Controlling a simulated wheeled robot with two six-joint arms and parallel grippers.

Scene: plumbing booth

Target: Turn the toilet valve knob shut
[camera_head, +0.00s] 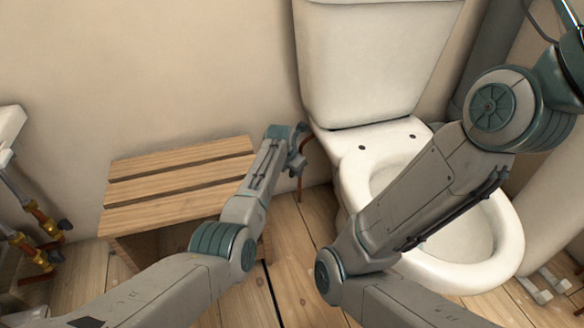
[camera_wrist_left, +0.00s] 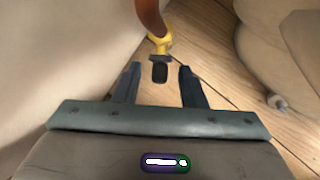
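The toilet valve shows in the left wrist view as a yellow brass body (camera_wrist_left: 160,44) on a copper pipe, with a small dark knob (camera_wrist_left: 160,73) at its near end. My left gripper (camera_wrist_left: 160,69) is open. Its two dark fingers are apart, and the knob appears in the gap between their tips; I cannot tell if it is at their depth. In the head view my left gripper (camera_head: 298,150) is beside the toilet, near the wall, and hides the valve knob. The copper pipe (camera_head: 302,180) shows just below it. My right gripper is outside the head view.
The white toilet (camera_head: 375,60) stands right of the left gripper. A slatted wooden bench (camera_head: 180,172) stands left of my left forearm. Brass pipe fittings (camera_head: 45,225) are at the far left. Plank floor (camera_head: 290,250) is open between my arms.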

